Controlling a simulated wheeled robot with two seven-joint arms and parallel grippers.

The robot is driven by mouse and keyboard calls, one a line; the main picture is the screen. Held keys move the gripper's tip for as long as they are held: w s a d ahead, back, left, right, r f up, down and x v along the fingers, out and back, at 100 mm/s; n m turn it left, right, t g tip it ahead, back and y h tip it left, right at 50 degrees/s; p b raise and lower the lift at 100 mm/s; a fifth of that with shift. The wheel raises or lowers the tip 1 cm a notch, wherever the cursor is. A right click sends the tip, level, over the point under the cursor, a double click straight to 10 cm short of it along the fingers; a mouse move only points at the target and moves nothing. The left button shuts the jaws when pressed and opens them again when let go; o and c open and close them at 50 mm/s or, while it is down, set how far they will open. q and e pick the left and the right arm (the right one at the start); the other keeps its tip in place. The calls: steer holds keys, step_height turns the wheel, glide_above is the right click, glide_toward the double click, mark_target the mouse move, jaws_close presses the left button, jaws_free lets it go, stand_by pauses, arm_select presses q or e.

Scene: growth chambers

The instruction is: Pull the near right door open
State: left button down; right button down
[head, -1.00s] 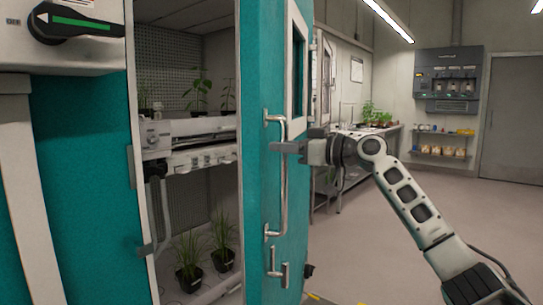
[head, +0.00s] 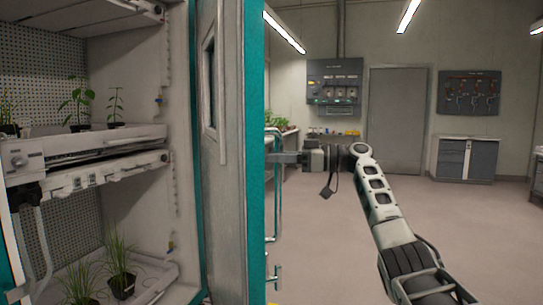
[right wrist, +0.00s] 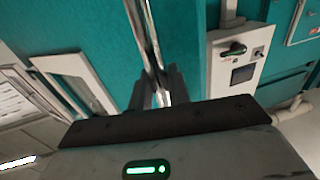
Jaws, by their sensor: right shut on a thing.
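The near right door (head: 228,170) stands swung well open, seen from its grey inner side with a teal edge. My right gripper (head: 277,158) is at the upper part of that handle. In the right wrist view the gripper (right wrist: 160,88) has its fingers closed around the shiny bar handle (right wrist: 150,45), against the teal door face (right wrist: 180,40). My left gripper is not in view.
The open chamber shows a shelf (head: 120,140) with small seedlings and potted grass (head: 122,275) below. The floor (head: 335,235) to the right of the door is clear. A closed grey door (head: 397,120) and a cabinet (head: 464,160) stand at the back wall.

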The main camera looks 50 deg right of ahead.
steer(key=shift+d, duration=0.25)
steer(key=c, duration=1.4)
jaws_free()
steer(key=b+v, duration=0.1)
steer(key=v, duration=1.5)
steer(key=shift+r, duration=0.1)
